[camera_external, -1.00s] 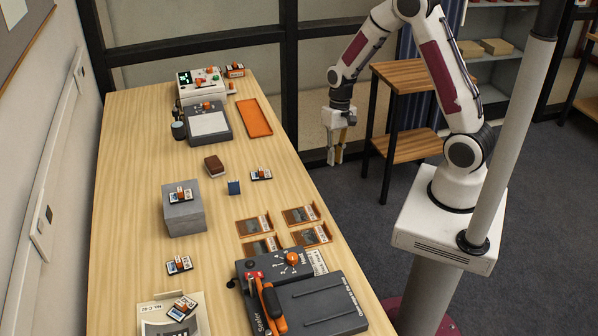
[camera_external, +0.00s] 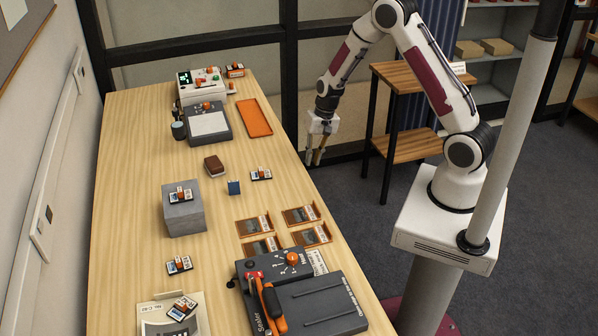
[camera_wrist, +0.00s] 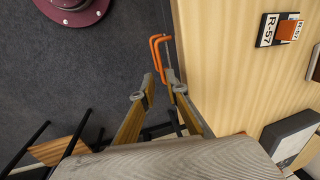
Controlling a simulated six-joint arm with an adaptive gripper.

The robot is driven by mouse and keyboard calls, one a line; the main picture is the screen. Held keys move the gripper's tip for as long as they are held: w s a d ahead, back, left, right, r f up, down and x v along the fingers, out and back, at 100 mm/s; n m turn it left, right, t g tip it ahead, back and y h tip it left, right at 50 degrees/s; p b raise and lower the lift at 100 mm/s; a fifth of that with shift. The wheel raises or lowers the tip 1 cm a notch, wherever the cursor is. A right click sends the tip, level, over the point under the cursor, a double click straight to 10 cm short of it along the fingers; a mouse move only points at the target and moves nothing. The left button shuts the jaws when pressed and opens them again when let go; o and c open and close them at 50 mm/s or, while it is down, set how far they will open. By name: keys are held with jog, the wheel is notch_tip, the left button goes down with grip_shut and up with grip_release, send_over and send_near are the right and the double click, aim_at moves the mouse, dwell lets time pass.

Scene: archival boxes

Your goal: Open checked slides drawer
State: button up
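My gripper (camera_external: 314,158) hangs just off the right edge of the wooden table (camera_external: 135,200), its fingers pointing down. In the wrist view its two fingers (camera_wrist: 162,84) are apart with nothing between them. An orange bar handle (camera_wrist: 155,52) sticks out at the table's side, just beyond the fingertips and close to the right one. I cannot tell whether they touch. The drawer front behind the handle is hidden in both views, and no drawer label is readable.
On the table are an orange tray (camera_external: 254,117), several slide holders (camera_external: 301,215), a grey box (camera_external: 184,216) and a sealer (camera_external: 310,300). A labelled R-57 piece (camera_wrist: 266,30) lies near the table edge in the wrist view. A wooden shelf stand (camera_external: 410,146) stands right of my gripper.

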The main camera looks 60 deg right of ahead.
jog(key=shift+f, duration=0.1)
notch_tip(320, 180, down, 7)
jog(key=w+a, duration=0.1)
jog(key=shift+f, duration=0.2)
dwell(0.7)
grip_shut()
jog(key=shift+s, duration=0.15)
jog(key=s+d, duration=1.5)
jog(key=shift+s+f, duration=0.15)
jog(key=shift+s, duration=0.05)
dwell(0.4)
